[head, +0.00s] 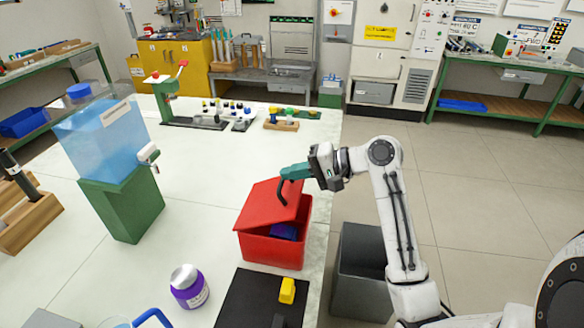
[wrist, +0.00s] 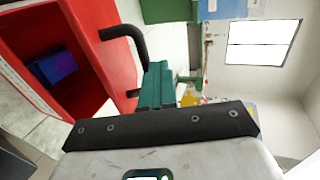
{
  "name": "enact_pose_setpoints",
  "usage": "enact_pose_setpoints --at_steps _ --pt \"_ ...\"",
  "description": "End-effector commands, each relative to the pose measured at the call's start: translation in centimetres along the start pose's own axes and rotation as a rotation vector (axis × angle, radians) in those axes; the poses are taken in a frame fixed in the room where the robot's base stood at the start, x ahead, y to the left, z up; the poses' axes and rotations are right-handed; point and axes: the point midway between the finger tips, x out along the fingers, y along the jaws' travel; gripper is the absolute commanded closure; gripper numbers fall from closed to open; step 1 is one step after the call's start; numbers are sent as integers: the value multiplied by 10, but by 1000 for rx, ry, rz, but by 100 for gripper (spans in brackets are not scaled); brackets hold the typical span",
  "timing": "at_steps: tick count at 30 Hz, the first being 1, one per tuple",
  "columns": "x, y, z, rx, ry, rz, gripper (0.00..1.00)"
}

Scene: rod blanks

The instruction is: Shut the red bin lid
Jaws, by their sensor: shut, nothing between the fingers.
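The red bin (head: 272,251) stands on the pale table near its right edge. Its red lid (head: 264,203) is partly raised and tilted, leaving a gap at the right and front. A dark blue item (head: 284,231) shows inside through the gap, and also in the wrist view (wrist: 55,68). A black curved handle (head: 282,190) sits on the lid and shows large in the wrist view (wrist: 128,40). My gripper (head: 284,176) has teal fingers, shut and empty, at the lid's upper right edge beside the handle. Whether the fingers touch the lid or handle is unclear.
A grey open container (head: 358,283) stands right of the table. A purple jar (head: 188,287) and a water dispenser on a green stand (head: 125,203) are to the left.

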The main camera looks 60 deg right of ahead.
Motion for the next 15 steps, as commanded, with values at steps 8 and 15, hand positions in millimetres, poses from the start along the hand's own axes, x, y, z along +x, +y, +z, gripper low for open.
enact_pose_setpoints --at_steps 8,15 --pt "-2 35 0 5 -4 3 100" --pt "-7 64 -1 5 0 -146 100"
